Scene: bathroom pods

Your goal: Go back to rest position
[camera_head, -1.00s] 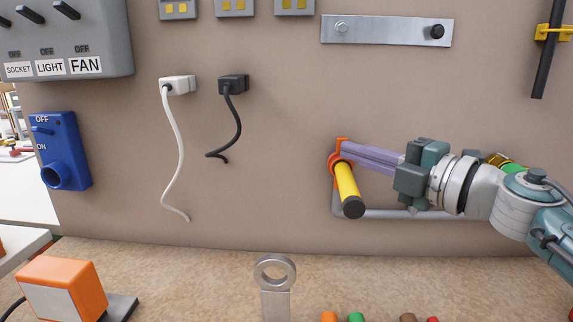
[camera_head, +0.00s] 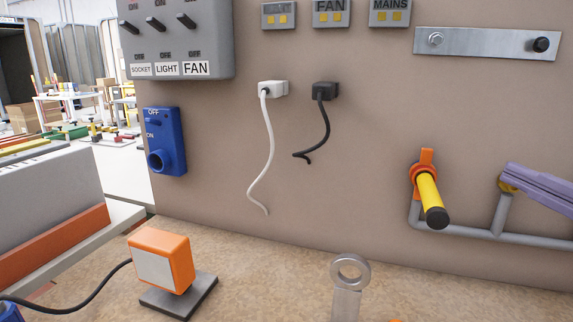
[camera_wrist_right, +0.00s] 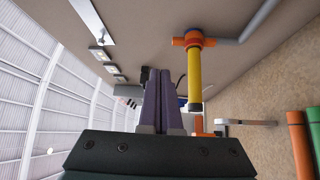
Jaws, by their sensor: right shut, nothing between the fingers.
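My right gripper (camera_head: 510,176) shows at the right edge of the head view, with its purple fingers closed together and empty. It is right of the yellow valve handle (camera_head: 428,192), with a gap between them in the picture. The handle has a black end and an orange collar on a grey pipe (camera_head: 465,231). In the right wrist view the closed fingers (camera_wrist_right: 161,85) point forward, and the yellow handle (camera_wrist_right: 194,75) is just to their right. My left gripper is not in view.
A wall panel carries a switch box (camera_head: 180,35), a blue switch unit (camera_head: 165,142), a white plug (camera_head: 272,89) and a black plug (camera_head: 325,91). An orange block (camera_head: 160,260) on a dark base and a metal ring post (camera_head: 350,272) stand on the brown bench (camera_head: 250,275).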

